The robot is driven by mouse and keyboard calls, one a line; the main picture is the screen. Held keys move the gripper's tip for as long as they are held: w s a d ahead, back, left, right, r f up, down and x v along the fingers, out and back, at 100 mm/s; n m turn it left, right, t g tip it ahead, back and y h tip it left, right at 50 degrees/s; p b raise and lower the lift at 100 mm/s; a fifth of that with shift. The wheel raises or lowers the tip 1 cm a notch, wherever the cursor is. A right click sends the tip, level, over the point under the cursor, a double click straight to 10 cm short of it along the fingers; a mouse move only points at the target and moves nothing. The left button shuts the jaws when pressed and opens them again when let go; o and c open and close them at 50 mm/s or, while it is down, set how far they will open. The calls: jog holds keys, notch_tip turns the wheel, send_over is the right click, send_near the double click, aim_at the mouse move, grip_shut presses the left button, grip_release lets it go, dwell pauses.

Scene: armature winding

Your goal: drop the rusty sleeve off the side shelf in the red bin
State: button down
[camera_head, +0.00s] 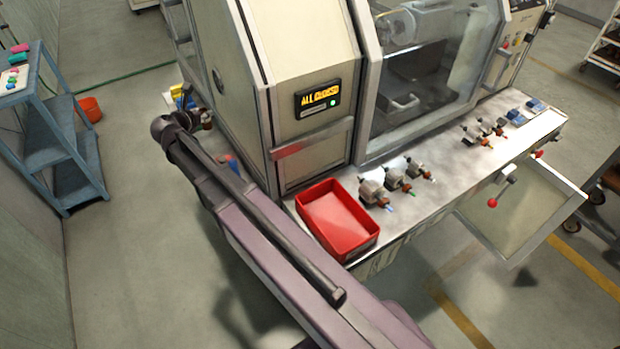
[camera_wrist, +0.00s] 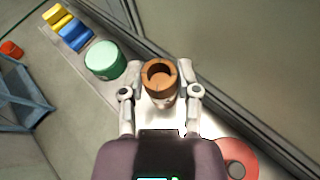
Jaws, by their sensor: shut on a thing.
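The rusty sleeve (camera_wrist: 160,72) is a brown hollow ring, held between the two fingers of my gripper (camera_wrist: 160,88) in the wrist view. My gripper is shut on it. A pale shelf surface shows below and around it, and I cannot tell whether the sleeve touches it. In the head view my arm reaches to the left of the machine, and the sleeve and fingers cannot be made out clearly. The red bin (camera_head: 361,246) stands on the machine's front ledge in the head view, and it looks empty.
A green cylinder (camera_wrist: 105,60), a blue block (camera_wrist: 75,34) and a yellow block (camera_wrist: 56,15) stand near the sleeve. A red round part (camera_wrist: 236,158) lies at lower right. The machine wall (camera_wrist: 235,50) runs close by. Several small fittings (camera_head: 394,180) sit right of the bin.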

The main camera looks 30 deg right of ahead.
notch_tip(320, 180, up, 8)
jog(key=p, duration=0.7)
jog(key=shift+f+p, duration=0.2)
jog(key=shift+p, duration=0.1)
jog(key=shift+s+f, duration=0.1)
